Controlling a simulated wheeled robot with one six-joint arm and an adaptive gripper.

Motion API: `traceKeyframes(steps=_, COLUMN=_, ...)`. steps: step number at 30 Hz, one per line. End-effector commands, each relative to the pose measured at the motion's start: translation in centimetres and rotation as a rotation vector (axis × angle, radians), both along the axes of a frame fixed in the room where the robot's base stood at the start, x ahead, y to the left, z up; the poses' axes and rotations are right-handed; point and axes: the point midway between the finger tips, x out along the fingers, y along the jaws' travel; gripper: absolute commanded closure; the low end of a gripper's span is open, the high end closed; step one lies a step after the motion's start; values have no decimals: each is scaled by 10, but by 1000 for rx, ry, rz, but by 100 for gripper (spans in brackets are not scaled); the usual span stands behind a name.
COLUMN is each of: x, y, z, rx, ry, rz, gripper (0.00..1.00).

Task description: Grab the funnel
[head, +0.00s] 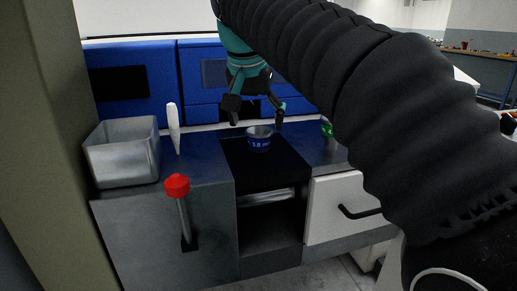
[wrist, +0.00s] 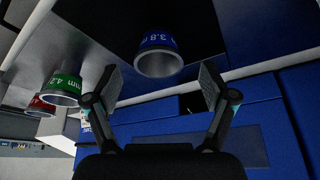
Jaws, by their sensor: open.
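A funnel (head: 259,142) with a blue band marked 3.8 and a metal rim stands on the dark middle part of the counter. In the wrist view the same blue funnel (wrist: 157,62) lies just beyond the fingertips, between them in the picture. My gripper (head: 256,114) is open and empty, pointing down a little above and behind the funnel, apart from it. Both fingers also show in the wrist view (wrist: 160,84). A green-banded funnel (wrist: 63,88) and a red-banded one (wrist: 41,105) stand to the left there.
A grey metal bin (head: 124,160) and a white upright handle (head: 174,128) stand on the left of the counter. A red-knobbed lever (head: 177,186) sticks out in front. Blue panels (head: 148,80) rise behind. A white drawer (head: 345,207) is at the right.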

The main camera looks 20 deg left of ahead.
Motion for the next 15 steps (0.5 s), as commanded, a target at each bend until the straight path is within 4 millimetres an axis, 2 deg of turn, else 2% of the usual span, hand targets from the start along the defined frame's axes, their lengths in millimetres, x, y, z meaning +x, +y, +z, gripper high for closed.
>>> traceKeyframes(steps=4, x=4, y=-1, z=-9, rx=-1, ry=1, rz=-1, gripper=17)
traceKeyframes(steps=12, x=18, y=-1, z=-43, rx=-1, ry=2, rz=0, gripper=17)
traceKeyframes(steps=15, x=21, y=-1, z=-48, rx=1, ry=0, rz=0, gripper=17)
